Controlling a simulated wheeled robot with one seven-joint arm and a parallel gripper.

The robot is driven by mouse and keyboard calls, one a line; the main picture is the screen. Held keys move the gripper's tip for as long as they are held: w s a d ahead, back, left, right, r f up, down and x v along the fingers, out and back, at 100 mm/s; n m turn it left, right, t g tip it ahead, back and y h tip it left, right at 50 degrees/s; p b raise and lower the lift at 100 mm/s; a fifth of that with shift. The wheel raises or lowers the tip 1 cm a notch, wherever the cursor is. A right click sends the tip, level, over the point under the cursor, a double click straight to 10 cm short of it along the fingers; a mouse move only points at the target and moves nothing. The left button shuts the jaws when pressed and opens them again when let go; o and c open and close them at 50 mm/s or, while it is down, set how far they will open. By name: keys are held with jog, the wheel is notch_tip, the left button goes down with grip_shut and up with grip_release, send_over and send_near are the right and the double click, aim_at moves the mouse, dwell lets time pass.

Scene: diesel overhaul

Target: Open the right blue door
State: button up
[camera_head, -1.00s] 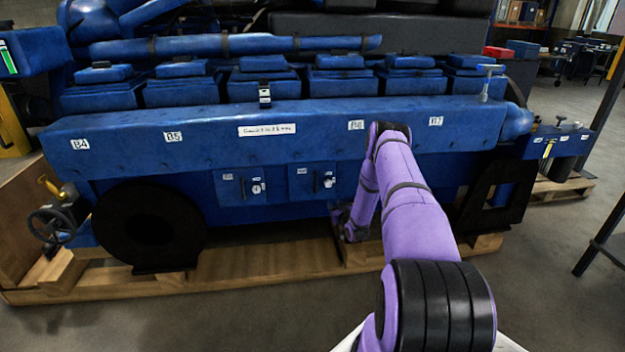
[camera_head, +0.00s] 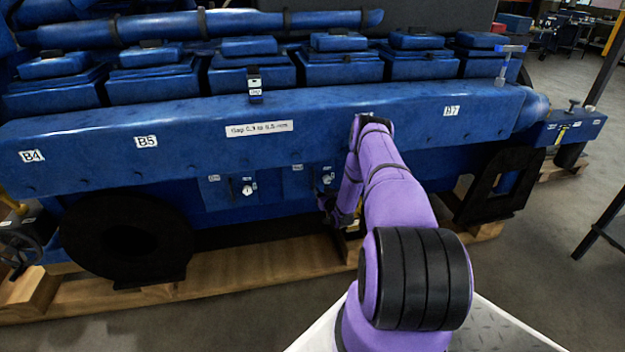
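The right blue door (camera_head: 303,184) is a small panel low on the side of the blue engine, below the long ledge. It has a small white label and a round latch (camera_head: 327,179) near its right edge. It looks shut. My purple arm comes from the lower right and hides the area right of the door. My gripper (camera_head: 328,206) is small and dark, at the door's lower right, just under the latch. Whether it touches the door and whether its fingers are open cannot be told. The left blue door (camera_head: 228,191) looks shut, with its own latch.
The blue engine ledge (camera_head: 200,133) overhangs the doors. A black ring-shaped plate (camera_head: 125,240) stands left and a black frame (camera_head: 497,185) right. A wooden pallet (camera_head: 230,268) lies underneath. The grey floor (camera_head: 540,240) at right is open.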

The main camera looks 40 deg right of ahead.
aim_at(314, 180)
jog(key=x, duration=0.8)
jog(key=shift+w+d, duration=0.2)
jog(key=shift+w, duration=0.1)
grip_shut()
